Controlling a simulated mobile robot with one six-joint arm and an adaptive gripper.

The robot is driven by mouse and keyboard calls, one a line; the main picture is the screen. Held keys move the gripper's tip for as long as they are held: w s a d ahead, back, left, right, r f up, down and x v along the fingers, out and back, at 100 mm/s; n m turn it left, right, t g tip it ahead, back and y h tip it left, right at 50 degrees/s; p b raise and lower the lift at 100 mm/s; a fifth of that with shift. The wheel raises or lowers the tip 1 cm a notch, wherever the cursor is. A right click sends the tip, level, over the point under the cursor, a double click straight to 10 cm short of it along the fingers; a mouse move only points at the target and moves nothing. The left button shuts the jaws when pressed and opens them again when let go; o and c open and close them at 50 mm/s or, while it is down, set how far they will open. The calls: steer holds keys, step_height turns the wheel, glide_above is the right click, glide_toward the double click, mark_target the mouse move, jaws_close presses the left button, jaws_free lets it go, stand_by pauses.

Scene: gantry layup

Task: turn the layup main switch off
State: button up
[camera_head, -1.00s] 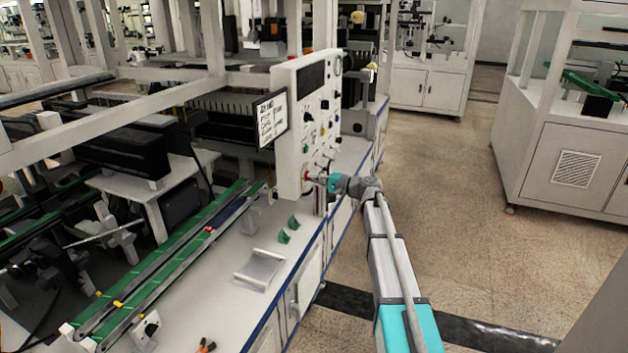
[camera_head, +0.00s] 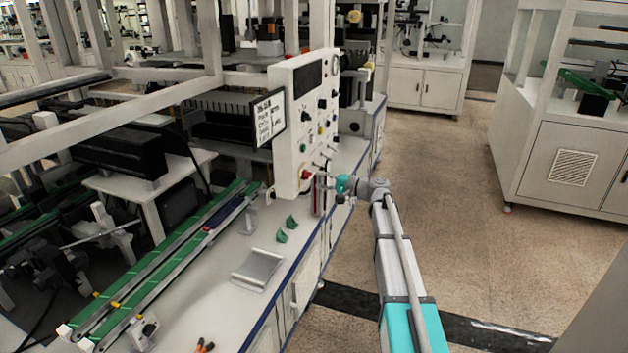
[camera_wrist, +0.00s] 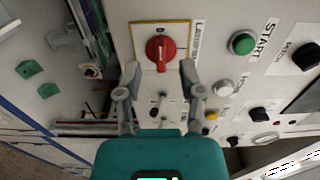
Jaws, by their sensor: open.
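The main switch is a red rotary knob (camera_wrist: 160,50) on a white plate with a yellow border, beside a partly readable label. Its raised handle bar runs roughly up and down in the wrist view, along the label. In the head view the red knob (camera_head: 305,175) sits low on the near end of the upright white control panel (camera_head: 291,130). My gripper (camera_wrist: 160,72) is open and empty, its fingertips apart at the lower left and lower right of the knob. In the head view my gripper (camera_head: 325,182) is just right of the knob, with a small gap showing.
A green START button (camera_wrist: 242,43), a white button (camera_wrist: 223,88) and black selector knobs (camera_wrist: 306,56) share the panel. Small toggles (camera_wrist: 158,105) lie between my fingers in the picture. A bench with a green conveyor (camera_head: 165,265) stands left; the floor (camera_head: 450,200) is open at right.

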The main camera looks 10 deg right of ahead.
steer(key=v, duration=0.8)
steer(key=shift+s+d, duration=0.15)
steer(key=shift+d, duration=0.1)
steer(key=s+a+f+n+g+h+p, duration=0.1)
steer(key=s+a+f+n+g+h, duration=0.15)
steer(key=s+a+f, duration=0.4)
steer(key=s+a+f+n+g+h+p, duration=0.1)
steer(key=s+a+f+g+h+p, duration=0.2)
steer(key=s, duration=0.6)
steer(key=s+d+f+n+g+h, duration=0.1)
steer(key=s+h, duration=0.4)
steer(key=s, duration=0.3)
steer(key=s+f+n+g+h+p, duration=0.1)
steer(key=s+f+g+h, duration=0.1)
steer(key=s+h, duration=0.3)
steer(key=s, duration=0.3)
steer(key=shift+d+f, duration=0.25)
steer(key=shift+d, duration=0.15)
steer(key=shift+s+g, duration=0.1)
steer(key=shift+g, duration=0.15)
